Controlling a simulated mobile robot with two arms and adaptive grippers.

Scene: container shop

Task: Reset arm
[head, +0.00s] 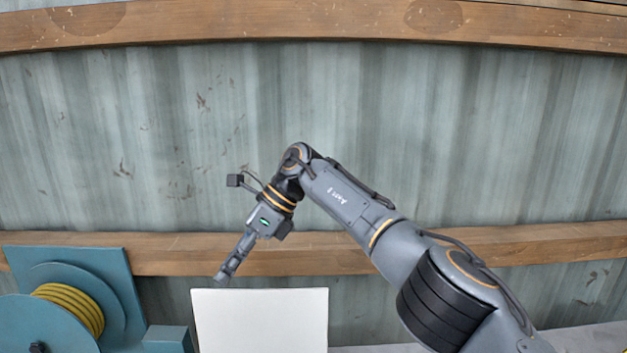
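My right arm comes in from the lower right and bends at the elbow toward the left. Its gripper (222,276) points down and to the left, just above the upper left corner of a white panel (262,322). The fingers look like one narrow dark shape from this side, so I cannot tell whether they are apart. No held object shows at the fingertips. My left arm and gripper are not in view.
A teal reel unit (98,270) with yellow cable (72,308) stands at the lower left. Behind is a grey-green corrugated wall (130,140) with an upper wooden rail (250,24) and a lower one (540,242). The upper middle looks clear.

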